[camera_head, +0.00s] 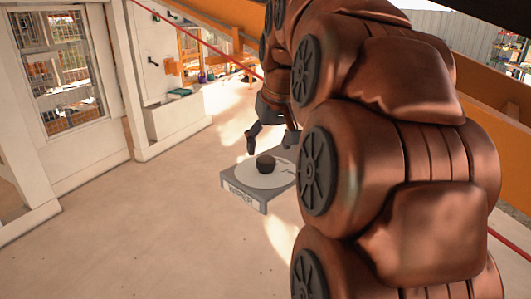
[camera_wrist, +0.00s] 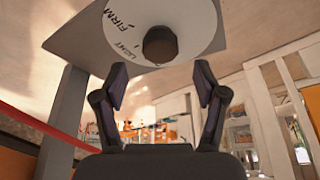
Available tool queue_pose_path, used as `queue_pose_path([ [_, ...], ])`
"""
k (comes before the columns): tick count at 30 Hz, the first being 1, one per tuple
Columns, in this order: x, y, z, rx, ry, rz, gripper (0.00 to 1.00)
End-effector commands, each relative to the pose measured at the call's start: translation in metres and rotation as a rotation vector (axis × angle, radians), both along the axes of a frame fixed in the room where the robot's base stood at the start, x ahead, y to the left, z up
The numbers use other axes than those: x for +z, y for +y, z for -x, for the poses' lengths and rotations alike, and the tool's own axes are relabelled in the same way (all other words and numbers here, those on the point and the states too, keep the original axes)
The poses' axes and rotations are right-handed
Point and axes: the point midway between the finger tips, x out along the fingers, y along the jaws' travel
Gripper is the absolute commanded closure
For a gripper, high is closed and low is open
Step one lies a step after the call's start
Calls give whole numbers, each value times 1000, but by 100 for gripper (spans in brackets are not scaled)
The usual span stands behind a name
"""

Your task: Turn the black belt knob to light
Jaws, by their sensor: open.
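The black belt knob (camera_head: 266,164) is a short dark cylinder on a round white dial (camera_head: 262,181) on top of a grey box (camera_head: 243,196). In the wrist view the knob (camera_wrist: 160,45) shows near the top centre, with the words FIRM (camera_wrist: 118,18) and LIGHT (camera_wrist: 129,50) printed on the dial to its left. Which mark the knob points to cannot be told. My gripper (camera_wrist: 160,82) is open and empty, its two fingers apart below the knob in the wrist view, not touching it. In the head view my gripper (camera_head: 271,139) is just behind the knob, partly hidden by my arm.
The grey box has lettering on its front and a post (camera_wrist: 62,125) beneath its top in the wrist view. A red line (camera_head: 200,42) crosses the back. White walls and a window (camera_head: 60,65) stand at left. The floor left of the box is clear.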

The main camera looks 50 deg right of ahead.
Motion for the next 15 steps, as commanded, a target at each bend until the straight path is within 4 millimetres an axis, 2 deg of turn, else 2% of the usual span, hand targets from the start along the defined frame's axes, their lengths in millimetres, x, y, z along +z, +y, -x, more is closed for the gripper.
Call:
queue_pose_path([
  [9,-28,-4,-11,4,3,-3,28],
  [15,-38,-6,-14,4,2,-1,28],
])
